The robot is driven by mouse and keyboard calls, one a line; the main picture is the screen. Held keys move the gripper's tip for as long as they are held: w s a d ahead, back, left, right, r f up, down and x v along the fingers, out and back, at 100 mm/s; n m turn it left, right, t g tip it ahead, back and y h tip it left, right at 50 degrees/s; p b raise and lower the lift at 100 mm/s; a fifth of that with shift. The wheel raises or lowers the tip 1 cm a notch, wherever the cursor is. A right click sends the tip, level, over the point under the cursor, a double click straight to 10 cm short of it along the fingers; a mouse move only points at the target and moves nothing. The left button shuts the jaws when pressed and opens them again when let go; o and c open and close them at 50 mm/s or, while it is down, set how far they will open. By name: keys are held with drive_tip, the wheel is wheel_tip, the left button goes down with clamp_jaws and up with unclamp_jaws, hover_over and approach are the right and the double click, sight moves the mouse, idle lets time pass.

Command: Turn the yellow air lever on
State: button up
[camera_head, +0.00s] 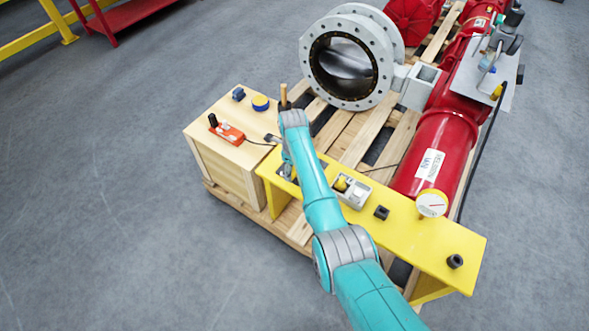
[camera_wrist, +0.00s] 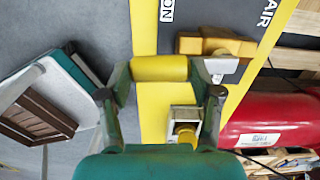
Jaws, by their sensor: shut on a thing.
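In the wrist view my gripper (camera_wrist: 160,82) is shut on the yellow air lever (camera_wrist: 158,68), with one finger at each end of its rounded yellow grip. A yellow block (camera_wrist: 215,42) with a pale metal part lies just right of the grip. The words ON and AIR are printed on the panel above. In the head view my gripper (camera_head: 287,172) is low over the left part of the yellow bench (camera_head: 405,230). My arm hides most of the lever there.
A grey box with a yellow knob (camera_head: 341,184) sits on the bench, right of my arm. The red cylinder (camera_head: 440,150) with a gauge (camera_head: 431,204) lies behind. A wooden box (camera_head: 215,166) holding small devices stands left. The grey floor at left is clear.

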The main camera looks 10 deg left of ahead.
drive_tip(key=shift+s+f, duration=0.25)
drive_tip(key=shift+f, duration=0.15)
drive_tip(key=o, duration=1.7)
drive_tip(key=shift+w+a, duration=0.1)
drive_tip(key=shift+w+r, duration=0.1)
drive_tip(key=shift+r, duration=0.1)
drive_tip(key=shift+w+r, duration=0.1)
drive_tip(key=shift+r, duration=0.45)
wheel_tip(320, 180, up, 11)
drive_tip(key=shift+f, duration=0.15)
